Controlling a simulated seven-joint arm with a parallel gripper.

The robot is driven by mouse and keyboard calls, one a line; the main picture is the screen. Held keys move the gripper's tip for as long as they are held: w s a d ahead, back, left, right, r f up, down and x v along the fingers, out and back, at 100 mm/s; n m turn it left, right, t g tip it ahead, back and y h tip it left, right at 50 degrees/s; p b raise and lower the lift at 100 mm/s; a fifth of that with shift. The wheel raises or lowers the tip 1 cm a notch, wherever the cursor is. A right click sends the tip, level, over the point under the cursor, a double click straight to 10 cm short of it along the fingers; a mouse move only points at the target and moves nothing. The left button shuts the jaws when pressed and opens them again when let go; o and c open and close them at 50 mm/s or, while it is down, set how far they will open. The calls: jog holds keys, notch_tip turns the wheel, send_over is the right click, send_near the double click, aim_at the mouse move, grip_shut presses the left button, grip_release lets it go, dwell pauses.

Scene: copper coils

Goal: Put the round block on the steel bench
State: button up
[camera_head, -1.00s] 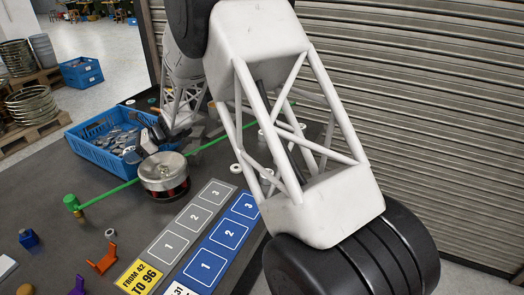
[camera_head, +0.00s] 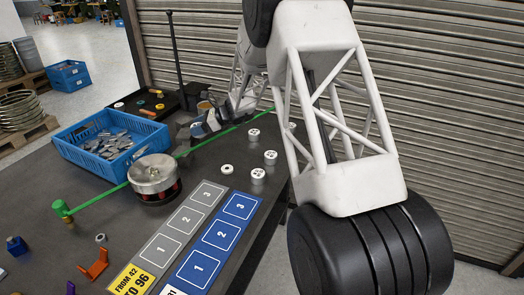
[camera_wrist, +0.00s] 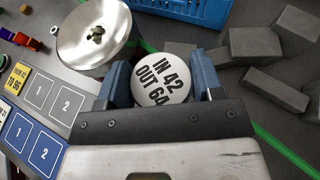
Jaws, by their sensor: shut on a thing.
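A round block (camera_wrist: 163,83) with a white face reading "IN 42 OUT 64" sits between the two blue fingers of my gripper (camera_wrist: 164,84) in the wrist view. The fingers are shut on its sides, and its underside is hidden. In the head view my gripper (camera_head: 203,126) is small, just right of the blue crate, and the held block is not clear there. The dark grey steel bench (camera_head: 45,182) spreads below. I cannot tell the block's height above it.
A blue crate (camera_head: 65,146) of metal parts and a metal-topped copper coil (camera_head: 154,178) stand left of my gripper. A green bar (camera_head: 104,193) crosses the bench. Several white-topped round pieces (camera_head: 270,157) stand right. Grey blocks (camera_wrist: 275,90) lie right in the wrist view.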

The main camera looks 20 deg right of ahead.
jog(key=m+t, duration=0.2)
send_over(234, 157)
jog(key=shift+h, duration=0.3)
notch_tip(234, 157, down, 5)
jog(key=shift+w+d, duration=0.1)
jog(key=shift+w, duration=0.05)
jog(key=shift+f, duration=3.1)
jog(key=shift+f, duration=0.1)
jog(key=shift+f, duration=1.8)
jog(key=shift+f, duration=0.1)
